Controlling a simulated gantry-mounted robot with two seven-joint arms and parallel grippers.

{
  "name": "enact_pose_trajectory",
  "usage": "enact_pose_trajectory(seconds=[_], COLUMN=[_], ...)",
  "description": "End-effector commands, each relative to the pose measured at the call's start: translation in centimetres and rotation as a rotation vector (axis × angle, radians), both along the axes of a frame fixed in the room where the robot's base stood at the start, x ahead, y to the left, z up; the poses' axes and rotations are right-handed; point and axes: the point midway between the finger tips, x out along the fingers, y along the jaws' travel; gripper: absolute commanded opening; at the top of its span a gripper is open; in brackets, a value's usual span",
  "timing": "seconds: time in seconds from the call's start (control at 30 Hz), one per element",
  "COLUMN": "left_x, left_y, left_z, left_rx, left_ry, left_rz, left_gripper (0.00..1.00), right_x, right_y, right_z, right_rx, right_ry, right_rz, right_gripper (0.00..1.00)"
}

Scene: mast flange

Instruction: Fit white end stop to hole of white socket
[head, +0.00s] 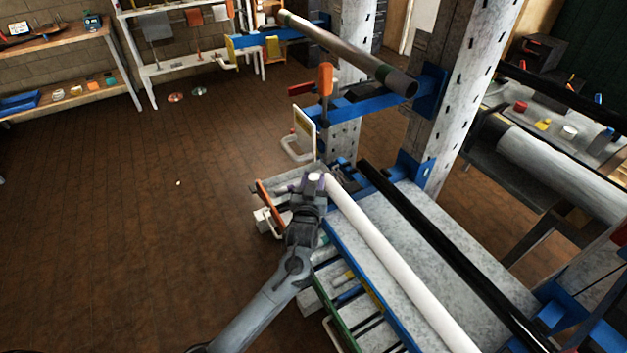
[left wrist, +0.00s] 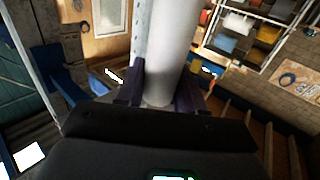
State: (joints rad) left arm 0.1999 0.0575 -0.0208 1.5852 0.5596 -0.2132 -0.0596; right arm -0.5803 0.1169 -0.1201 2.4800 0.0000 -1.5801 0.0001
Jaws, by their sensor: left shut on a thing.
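In the left wrist view a wide white cylinder (left wrist: 170,45) runs up from between the dark purple fingers (left wrist: 160,92). A long white tube (head: 400,275) lies along the rack, its far end close beside the gripper. I cannot tell whether the held piece touches it. No hole of a white socket can be made out. My right gripper is not in view.
A grey pipe (head: 350,52) rests on blue brackets above. An orange-handled tool (head: 325,80) stands on the blue arm. A black bar (head: 450,255) runs beside the white tube. Perforated posts (head: 455,90) rise behind.

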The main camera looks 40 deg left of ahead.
Motion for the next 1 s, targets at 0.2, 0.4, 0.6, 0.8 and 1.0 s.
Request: enact_pose_trajectory(seconds=[0.2, 0.4, 0.6, 0.8, 1.0], left_x=[0.0, 0.0, 0.0, 0.0, 0.0], left_y=[0.0, 0.0, 0.0, 0.0, 0.0], left_z=[-0.6, -1.1, -1.6, -2.0, -2.0], left_rx=[0.001, 0.001, 0.000, 0.001, 0.001], left_ry=[-0.001, -0.001, 0.000, -0.001, -0.001], left_rz=[0.000, 0.000, 0.000, 0.000, 0.000], left_gripper=[0.00, 0.00, 0.00, 0.00, 0.64], right_x=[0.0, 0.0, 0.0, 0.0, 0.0], right_y=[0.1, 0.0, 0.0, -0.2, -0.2], right_z=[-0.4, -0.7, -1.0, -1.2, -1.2], right_rx=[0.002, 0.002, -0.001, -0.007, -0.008], right_ry=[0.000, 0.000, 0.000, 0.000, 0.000], right_rz=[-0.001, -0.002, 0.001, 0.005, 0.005], right_gripper=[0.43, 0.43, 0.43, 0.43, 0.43])
